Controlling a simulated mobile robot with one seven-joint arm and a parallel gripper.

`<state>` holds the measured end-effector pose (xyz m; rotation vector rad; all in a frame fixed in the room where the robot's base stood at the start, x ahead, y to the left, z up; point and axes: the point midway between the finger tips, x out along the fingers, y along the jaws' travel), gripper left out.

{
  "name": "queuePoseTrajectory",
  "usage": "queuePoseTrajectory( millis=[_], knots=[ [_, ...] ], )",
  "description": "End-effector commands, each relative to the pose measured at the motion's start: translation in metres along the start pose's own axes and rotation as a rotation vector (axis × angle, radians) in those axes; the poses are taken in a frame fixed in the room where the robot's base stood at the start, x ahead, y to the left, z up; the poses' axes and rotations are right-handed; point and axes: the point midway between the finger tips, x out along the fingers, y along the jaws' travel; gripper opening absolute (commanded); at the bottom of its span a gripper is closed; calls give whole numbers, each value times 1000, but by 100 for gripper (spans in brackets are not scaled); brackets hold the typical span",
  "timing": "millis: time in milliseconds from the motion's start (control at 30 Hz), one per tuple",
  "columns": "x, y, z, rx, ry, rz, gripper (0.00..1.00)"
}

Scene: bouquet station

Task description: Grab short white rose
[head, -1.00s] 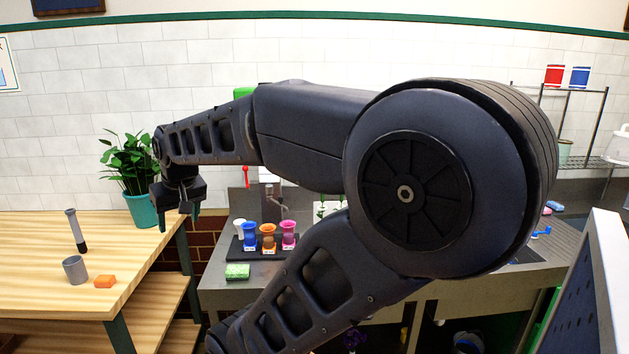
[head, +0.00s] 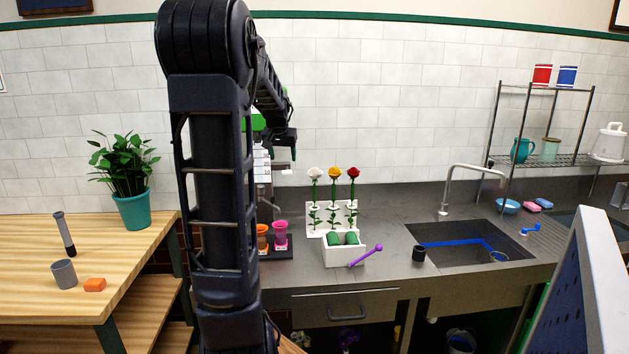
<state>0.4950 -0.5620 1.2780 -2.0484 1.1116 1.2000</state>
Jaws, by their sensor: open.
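A white rose (head: 315,173) stands upright at the left of a row of three in a white rack (head: 312,217) on the grey counter. A yellow rose (head: 334,172) is in the middle and a red rose (head: 353,173) at the right. Their green stems show in front of the rack. My gripper (head: 292,153) is in the air to the left of the white rose, apart from it, with its fingers pointing down. It looks small and partly dark against my arm, and nothing shows in it.
A white box (head: 343,256) with green rolls and a purple stick (head: 366,256) stands before the rack. Pink (head: 280,236) and orange cups stand left of it. A sink (head: 470,243) with a tap is at the right. A potted plant (head: 132,208) stands on the wooden table.

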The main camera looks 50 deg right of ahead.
Motion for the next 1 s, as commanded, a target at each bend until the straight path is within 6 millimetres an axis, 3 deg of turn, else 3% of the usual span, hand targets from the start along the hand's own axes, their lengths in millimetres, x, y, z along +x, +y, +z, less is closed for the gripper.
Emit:
queuePoseTrajectory(
  millis=[33,100,200,300,467,800,1000],
  knots=[
    [11,22,-13,35,2,27,62],
    [22,46,-27,73,10,55,62],
    [33,73,-41,110,19,85,62],
    [38,88,-48,129,24,101,62],
    [47,93,-51,136,25,106,62],
    [90,97,-52,135,25,106,62],
    [101,97,-53,135,25,105,62]
  ],
)
